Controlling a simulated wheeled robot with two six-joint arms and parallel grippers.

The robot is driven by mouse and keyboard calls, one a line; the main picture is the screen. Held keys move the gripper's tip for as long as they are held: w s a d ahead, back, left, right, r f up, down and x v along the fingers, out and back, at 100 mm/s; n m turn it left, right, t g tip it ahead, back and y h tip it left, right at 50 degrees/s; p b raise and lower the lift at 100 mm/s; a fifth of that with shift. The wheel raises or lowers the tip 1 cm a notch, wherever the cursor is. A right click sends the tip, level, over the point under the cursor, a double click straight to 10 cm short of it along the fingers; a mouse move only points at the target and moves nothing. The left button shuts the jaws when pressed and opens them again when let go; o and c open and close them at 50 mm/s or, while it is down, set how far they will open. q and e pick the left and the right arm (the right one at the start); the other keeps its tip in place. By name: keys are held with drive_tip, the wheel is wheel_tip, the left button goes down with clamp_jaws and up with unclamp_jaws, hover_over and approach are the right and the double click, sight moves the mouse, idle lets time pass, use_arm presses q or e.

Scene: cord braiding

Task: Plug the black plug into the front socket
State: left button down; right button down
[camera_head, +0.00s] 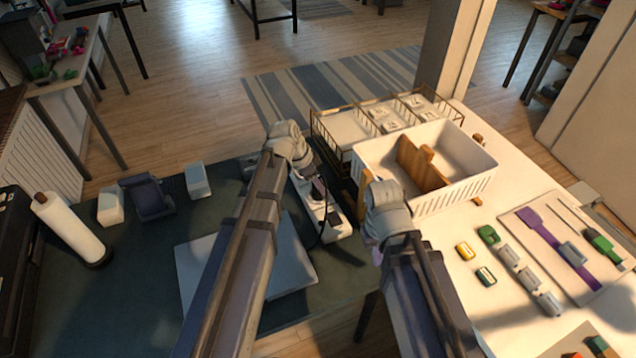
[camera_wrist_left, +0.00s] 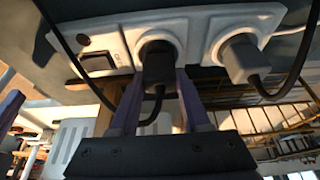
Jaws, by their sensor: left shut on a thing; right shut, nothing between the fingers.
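The white power strip (camera_head: 312,208) lies on the dark tabletop; it also shows in the left wrist view (camera_wrist_left: 195,45), with a rocker switch at its left end there. My left gripper (camera_wrist_left: 158,88) is shut on the black plug (camera_wrist_left: 158,66), its purple fingers on either side. The plug is at the strip's middle round socket; its front end overlaps the opening, and I cannot tell how deep it sits. A grey plug (camera_wrist_left: 240,60) sits in the socket to the right. My right gripper (camera_head: 372,236) is shut and empty, right of the strip; its fingertips are mostly hidden.
A black cord (camera_wrist_left: 66,45) crosses the left wrist view. A white crate (camera_head: 470,185) and wire rack (camera_head: 340,128) stand behind on the white table. A light grey flat panel (camera_head: 192,270) lies below my left arm.

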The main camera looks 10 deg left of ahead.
use_arm(q)
drive_tip(key=shift+f, duration=0.3)
use_arm(e)
drive_tip(key=shift+f, duration=0.3)
use_arm(q)
drive_tip(key=shift+c, duration=1.4)
unclamp_jaws()
drive_tip(key=shift+r, duration=0.1)
drive_tip(key=shift+r, duration=0.1)
use_arm(e)
drive_tip(key=shift+r, duration=0.2)
use_arm(q)
drive_tip(key=p+v, duration=0.7)
drive_tip(key=shift+a+r, duration=0.2)
use_arm(e)
wheel_tip(320, 180, up, 7)
use_arm(q)
drive_tip(key=shift+s, duration=0.1)
drive_tip(key=s+d+n+g+y, duration=0.1)
drive_tip(key=s+d+n+y, duration=0.1)
drive_tip(key=s, duration=0.7)
drive_tip(key=s+d+f+n+g+y, duration=0.1)
drive_tip(key=s+d+n+y, duration=0.2)
drive_tip(key=s+d+n, duration=0.2)
drive_tip(key=s+d, duration=0.2)
drive_tip(key=s, duration=0.2)
drive_tip(key=shift+f+g, duration=0.25)
drive_tip(key=shift+g, duration=0.15)
